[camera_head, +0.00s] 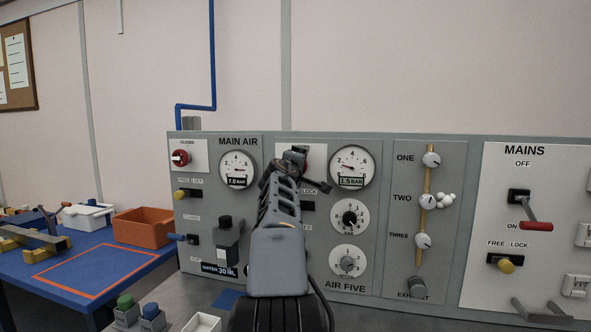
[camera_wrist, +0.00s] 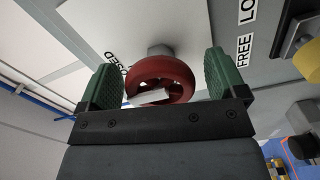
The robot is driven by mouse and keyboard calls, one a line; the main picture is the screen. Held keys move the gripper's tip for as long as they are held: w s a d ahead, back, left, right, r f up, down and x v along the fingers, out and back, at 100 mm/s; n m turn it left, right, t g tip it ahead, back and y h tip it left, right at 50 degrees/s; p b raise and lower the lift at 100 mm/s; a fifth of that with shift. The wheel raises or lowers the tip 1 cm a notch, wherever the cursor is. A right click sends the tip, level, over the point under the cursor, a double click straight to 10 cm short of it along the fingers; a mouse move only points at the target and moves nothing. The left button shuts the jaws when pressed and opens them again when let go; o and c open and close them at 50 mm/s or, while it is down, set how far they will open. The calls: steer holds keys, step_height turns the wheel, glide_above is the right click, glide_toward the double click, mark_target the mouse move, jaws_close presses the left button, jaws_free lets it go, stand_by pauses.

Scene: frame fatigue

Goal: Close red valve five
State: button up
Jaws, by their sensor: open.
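In the wrist view a round red valve (camera_wrist: 178,70) with a white pointer mark sits on a grey stem on a white plate. Part of the word CLOSED shows beside it. My gripper (camera_wrist: 160,62) is open, with one green finger on each side of the red valve; I cannot tell whether either touches it. In the head view my gripper (camera_head: 298,160) is at the panel above the AIR FIVE label (camera_head: 345,287). My arm hides the valve there.
On the panel are gauges (camera_head: 351,167), dials (camera_head: 349,217), white knobs (camera_head: 431,160) and a red-handled MAINS lever (camera_head: 537,226). A yellow FREE LOCK knob (camera_wrist: 308,60) is near my right finger in the wrist view. A blue table (camera_head: 75,275) with an orange bin (camera_head: 145,228) stands left.

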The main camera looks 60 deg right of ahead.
steer(key=b+v, duration=0.3)
steer(key=v, duration=1)
steer(key=shift+a, duration=0.35)
steer(key=shift+s, duration=0.15)
step_height(320, 180, down, 10)
steer(key=m+g+y, duration=0.1)
steer(key=m+y, duration=0.2)
steer(key=y, duration=0.1)
steer(key=w+a+f+m+y+p, duration=0.1)
steer(key=w+a+f+y+p, duration=0.2)
steer(key=a+f, duration=0.4)
steer(key=w+a+f+y+p, duration=0.1)
steer(key=a+f+y+p, duration=0.3)
steer(key=a, duration=0.4)
steer(key=s+a+f+n+y+p, duration=0.1)
steer(key=a+y+p, duration=0.1)
steer(key=a, duration=0.5)
steer(key=s+a+f+n+y+p, duration=0.1)
steer(key=s+a+y+p, duration=0.1)
steer(key=a, duration=0.6)
steer(key=s+a+f+n+g+y+p, duration=0.1)
steer(key=s+a+y+p, duration=0.1)
steer(key=a+p, duration=0.2)
steer(key=shift+a+f+p, duration=0.25)
steer(key=shift+a+p, duration=0.05)
steer(key=shift+a, duration=1.35)
